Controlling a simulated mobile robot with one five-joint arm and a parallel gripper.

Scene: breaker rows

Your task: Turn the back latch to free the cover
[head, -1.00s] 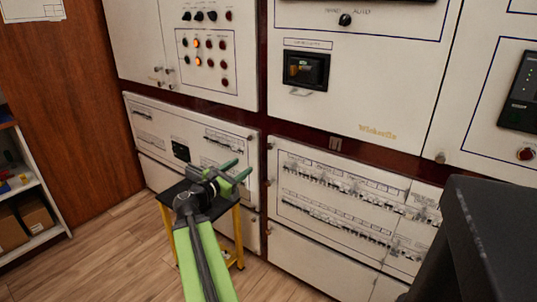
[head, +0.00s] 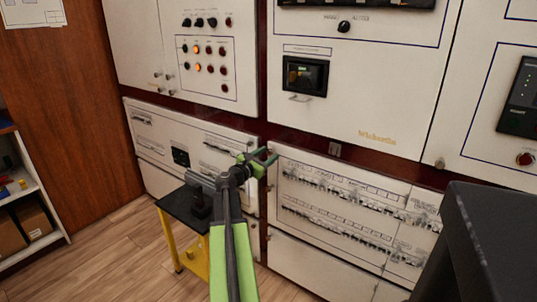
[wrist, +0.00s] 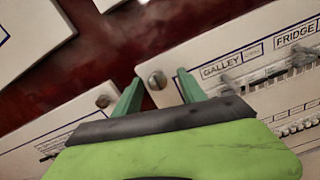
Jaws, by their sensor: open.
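A breaker panel cover (head: 340,262) with rows of switches is on the lower right of the cabinet wall. In the wrist view, the same cover (wrist: 237,88) has labels GALLEY and FRIDGE. A round metal latch (wrist: 157,79) sits at its corner, just beyond and between my fingertips. My gripper (wrist: 157,82) is open with nothing between its green fingers. In the head view, my gripper (head: 269,155) is at the upper left corner of the cover and hides the latch. I cannot tell whether the fingers touch the panel.
A neighbouring panel with a similar round fastener (wrist: 103,101) is at the left in the wrist view. A yellow stand with a black top (head: 180,208) stands at the left below my arm. A shelf (head: 35,205) is at far left. Wooden floor is clear between them.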

